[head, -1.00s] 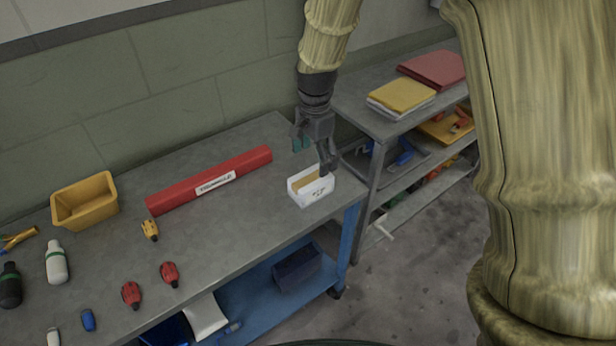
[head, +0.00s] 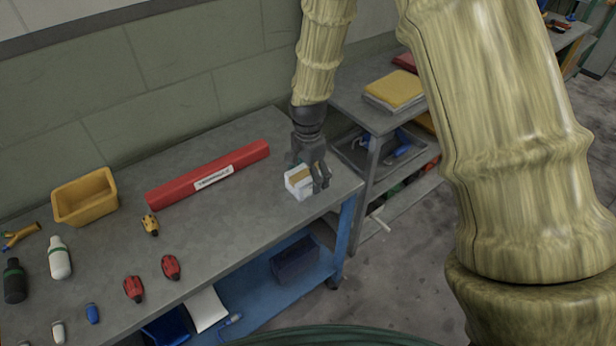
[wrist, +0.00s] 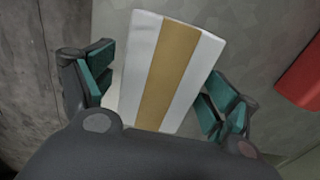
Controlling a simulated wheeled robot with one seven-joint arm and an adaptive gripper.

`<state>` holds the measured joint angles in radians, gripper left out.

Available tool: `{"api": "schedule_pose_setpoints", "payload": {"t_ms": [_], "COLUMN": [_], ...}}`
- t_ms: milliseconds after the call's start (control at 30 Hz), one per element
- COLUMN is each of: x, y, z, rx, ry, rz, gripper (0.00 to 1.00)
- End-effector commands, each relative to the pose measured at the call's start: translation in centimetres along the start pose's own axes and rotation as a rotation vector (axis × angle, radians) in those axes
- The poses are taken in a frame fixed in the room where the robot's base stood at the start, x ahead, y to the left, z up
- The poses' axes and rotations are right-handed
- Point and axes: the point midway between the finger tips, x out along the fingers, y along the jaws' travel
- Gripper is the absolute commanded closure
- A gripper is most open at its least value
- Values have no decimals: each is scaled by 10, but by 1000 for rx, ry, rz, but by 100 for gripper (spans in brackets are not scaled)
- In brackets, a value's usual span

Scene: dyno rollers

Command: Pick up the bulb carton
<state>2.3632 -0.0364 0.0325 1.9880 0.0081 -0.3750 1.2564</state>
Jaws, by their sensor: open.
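The bulb carton is a small white box with a tan stripe on top (head: 297,182). It stands near the right end of the grey workbench (head: 240,225). My gripper (head: 308,174) is open and low over the carton, partly hiding it in the head view. In the wrist view, the carton (wrist: 170,70) lies between my two teal-padded fingers (wrist: 158,100), with a gap visible on each side. Its near end is hidden by the gripper body.
A long red triangle case (head: 208,174) lies left of the carton. A yellow bin (head: 85,199), bottles and red tools are farther left. A shelf unit with a yellow folder (head: 394,90) stands to the right, beyond the bench edge.

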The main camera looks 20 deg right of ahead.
Motion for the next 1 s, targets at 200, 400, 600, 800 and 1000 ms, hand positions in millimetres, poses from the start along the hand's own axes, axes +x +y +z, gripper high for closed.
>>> {"api": "schedule_pose_setpoints", "payload": {"t_ms": [200,400,600,800,1000], "x": [12,12,12,12,12], "y": [0,0,0,0,0], "z": [0,0,0,0,0], "rx": [-1,-1,-1,-1,-1], "ry": [0,0,1,1,1], "rz": [0,-1,-1,-1,-1], "gripper": [12,12,42,64,64]}}
